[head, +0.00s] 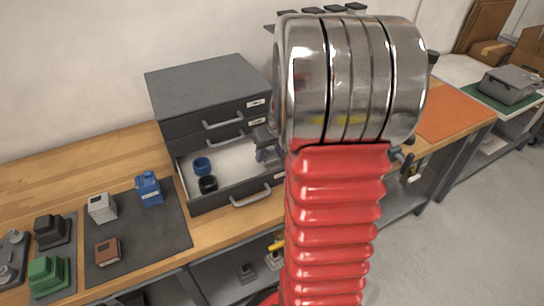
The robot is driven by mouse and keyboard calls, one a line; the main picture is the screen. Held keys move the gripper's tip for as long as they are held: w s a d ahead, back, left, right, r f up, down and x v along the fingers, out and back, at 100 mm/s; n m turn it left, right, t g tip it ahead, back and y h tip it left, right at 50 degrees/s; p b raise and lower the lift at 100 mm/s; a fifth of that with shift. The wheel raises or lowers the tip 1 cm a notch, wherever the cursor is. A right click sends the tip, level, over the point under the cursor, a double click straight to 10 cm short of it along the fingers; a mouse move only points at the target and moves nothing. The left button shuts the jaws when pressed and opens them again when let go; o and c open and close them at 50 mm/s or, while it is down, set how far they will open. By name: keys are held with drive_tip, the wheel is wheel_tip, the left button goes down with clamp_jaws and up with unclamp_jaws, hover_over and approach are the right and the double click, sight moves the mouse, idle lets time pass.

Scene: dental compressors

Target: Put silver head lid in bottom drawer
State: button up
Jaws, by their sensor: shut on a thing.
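The bottom drawer (222,192) of the dark grey cabinet is pulled open. A blue round cup-like piece (202,166) and a black one (208,184) lie in its left part. My gripper (261,153) is over the right part of the open drawer, mostly hidden behind my arm. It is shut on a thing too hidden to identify. I cannot make out the silver head lid for certain. A light grey block (102,208) stands on the dark mat.
The cabinet (208,88) has closed drawers above the open one. A blue container (148,189) and a brown block (108,251) are on the dark mat (140,235). Green (47,274) and black (51,230) pieces stand at left. An orange mat (453,116) lies at right.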

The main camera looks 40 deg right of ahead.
drive_tip(key=shift+f, duration=1.25)
drive_tip(key=shift+f, duration=0.1)
drive_tip(key=o, duration=1.3)
drive_tip(key=shift+c, duration=0.2)
drive_tip(key=v, duration=1.2)
drive_tip(key=shift+a, duration=0.1)
